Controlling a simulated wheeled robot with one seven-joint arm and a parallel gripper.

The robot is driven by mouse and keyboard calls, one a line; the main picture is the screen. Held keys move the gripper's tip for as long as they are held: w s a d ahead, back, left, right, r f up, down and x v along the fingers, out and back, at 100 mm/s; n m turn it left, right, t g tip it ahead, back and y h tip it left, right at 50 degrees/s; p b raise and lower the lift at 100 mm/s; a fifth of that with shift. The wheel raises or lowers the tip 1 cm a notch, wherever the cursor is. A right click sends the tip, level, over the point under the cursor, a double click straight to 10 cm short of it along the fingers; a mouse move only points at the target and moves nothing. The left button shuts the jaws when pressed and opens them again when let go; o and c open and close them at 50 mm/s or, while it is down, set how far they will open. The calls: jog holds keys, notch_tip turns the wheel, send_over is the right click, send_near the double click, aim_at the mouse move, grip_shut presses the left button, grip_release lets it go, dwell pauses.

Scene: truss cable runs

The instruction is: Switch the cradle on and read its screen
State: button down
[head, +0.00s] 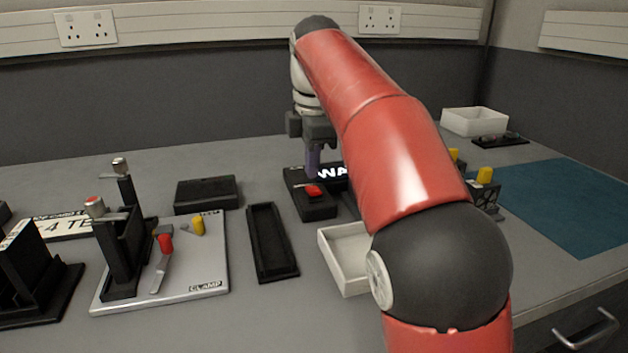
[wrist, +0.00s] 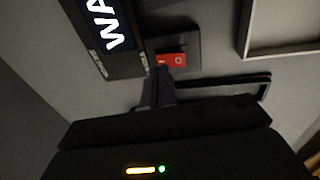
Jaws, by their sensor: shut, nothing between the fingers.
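The cradle (head: 318,209) is a black unit on the bench with a red switch (head: 313,190) on top. Its lit screen (head: 332,172) shows white letters starting "WA"; my arm hides the rest. In the wrist view the screen (wrist: 110,25) is cut off by the frame edge, with "WA" readable there too. My gripper (head: 313,172) is shut and empty, pointing down just over the cradle. In the wrist view its fingertips (wrist: 160,72) are at the near end of the red switch (wrist: 174,60); I cannot tell whether they touch it.
A long black tray (head: 270,242) lies left of a white tray (head: 345,258). A clamp fixture on a grey plate (head: 205,270) stands further left. A black box (head: 207,193) is behind it. A blue mat (head: 560,205) and a white bin (head: 474,122) are at right.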

aim_at(312, 188)
jog(key=shift+r, duration=2.3)
jog(key=shift+s, duration=0.1)
